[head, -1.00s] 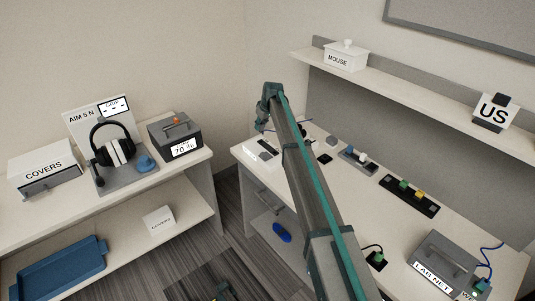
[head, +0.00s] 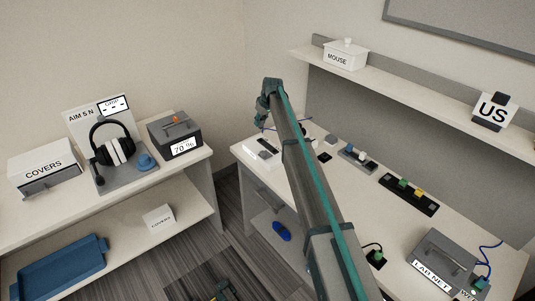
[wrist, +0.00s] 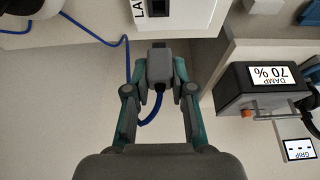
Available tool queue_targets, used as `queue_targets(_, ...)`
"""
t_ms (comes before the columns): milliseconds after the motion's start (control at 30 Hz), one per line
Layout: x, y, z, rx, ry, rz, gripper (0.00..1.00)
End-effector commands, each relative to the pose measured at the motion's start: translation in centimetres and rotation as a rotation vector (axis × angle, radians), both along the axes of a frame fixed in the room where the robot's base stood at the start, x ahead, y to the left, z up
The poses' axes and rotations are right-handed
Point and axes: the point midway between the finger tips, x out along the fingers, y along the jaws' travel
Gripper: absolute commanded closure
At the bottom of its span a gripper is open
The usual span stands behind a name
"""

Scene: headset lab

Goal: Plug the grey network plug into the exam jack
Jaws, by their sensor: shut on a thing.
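In the wrist view my gripper (wrist: 160,72) is shut on the grey network plug (wrist: 158,66), with a blue cable (wrist: 152,115) curving from its near end. The plug's far end points toward a white box (wrist: 158,14) with a dark port (wrist: 185,4) and a partly cut-off label starting "LA".
The grey LAB NET box (head: 440,262) and black connector strip (head: 408,195) sit on the desk's right part. The DAMP 70 % box (wrist: 265,88) is right of my gripper in the wrist view. The headset (head: 114,146) stands on the left bench.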

Motion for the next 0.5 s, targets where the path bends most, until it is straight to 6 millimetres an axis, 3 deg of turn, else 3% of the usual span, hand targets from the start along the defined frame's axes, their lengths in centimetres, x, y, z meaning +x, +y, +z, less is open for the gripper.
queue_targets(500,-2.8,-2.6,0.0,0.0,0.0,0.0,1.0)
